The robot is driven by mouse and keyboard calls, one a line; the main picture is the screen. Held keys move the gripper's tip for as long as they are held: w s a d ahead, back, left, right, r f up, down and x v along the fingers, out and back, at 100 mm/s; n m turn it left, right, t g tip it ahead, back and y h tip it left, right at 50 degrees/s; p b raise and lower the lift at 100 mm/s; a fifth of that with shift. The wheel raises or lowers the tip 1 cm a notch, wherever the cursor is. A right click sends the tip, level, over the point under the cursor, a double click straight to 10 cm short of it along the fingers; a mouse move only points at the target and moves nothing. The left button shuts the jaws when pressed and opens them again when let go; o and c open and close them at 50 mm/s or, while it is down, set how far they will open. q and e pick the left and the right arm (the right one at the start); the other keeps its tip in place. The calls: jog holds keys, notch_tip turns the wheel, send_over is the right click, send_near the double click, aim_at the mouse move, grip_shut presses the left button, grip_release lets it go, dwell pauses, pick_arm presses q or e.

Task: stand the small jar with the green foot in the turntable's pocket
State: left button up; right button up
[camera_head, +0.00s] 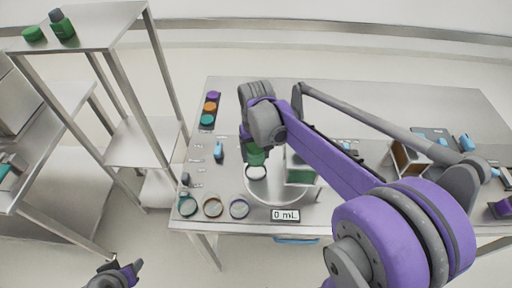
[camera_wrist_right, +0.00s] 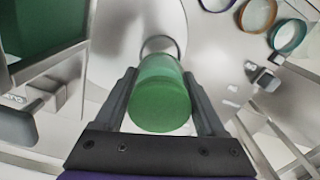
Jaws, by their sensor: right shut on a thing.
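The small jar shows as a green cylinder (camera_wrist_right: 160,95) between the two fingers of my right gripper (camera_wrist_right: 162,88), which is shut on it. In the head view the right gripper (camera_head: 250,145) is over the left part of the turntable (camera_head: 268,197), with the green jar (camera_head: 257,156) beneath it. A ring-shaped pocket (camera_wrist_right: 163,43) shows just beyond the jar in the wrist view; the jar's far end hides part of it. I cannot tell whether the jar touches it. My left gripper (camera_head: 126,274) is at the bottom left, away from the table; its fingers are unclear.
A green-sided box (camera_head: 300,175) stands at the turntable's right. A "0 mL" display (camera_head: 286,215) and several coloured rings (camera_head: 212,206) lie along the table's front. A strip of coloured discs (camera_head: 210,108) is at the back left. A shelf (camera_head: 95,25) stands left.

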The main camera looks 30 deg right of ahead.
jog(key=shift+s+a+f, duration=0.15)
jog(key=shift+s+f, duration=0.05)
jog(key=shift+f, duration=0.4)
jog(key=shift+f+b, duration=1.15)
jog(key=shift+f, duration=0.5)
pick_arm(q)
jog(key=f, duration=0.1)
jog(key=s+f, duration=0.1)
jog(key=f, duration=0.1)
jog(key=shift+s+f, duration=0.2)
jog(key=shift+s, duration=0.1)
pick_arm(e)
jog(key=shift+w, duration=0.1)
pick_arm(q)
jog(key=shift+s+f+b, duration=0.15)
jog(key=shift+f+b, duration=0.3)
jog(key=shift+f, duration=0.15)
pick_arm(e)
jog(key=shift+f, duration=0.7)
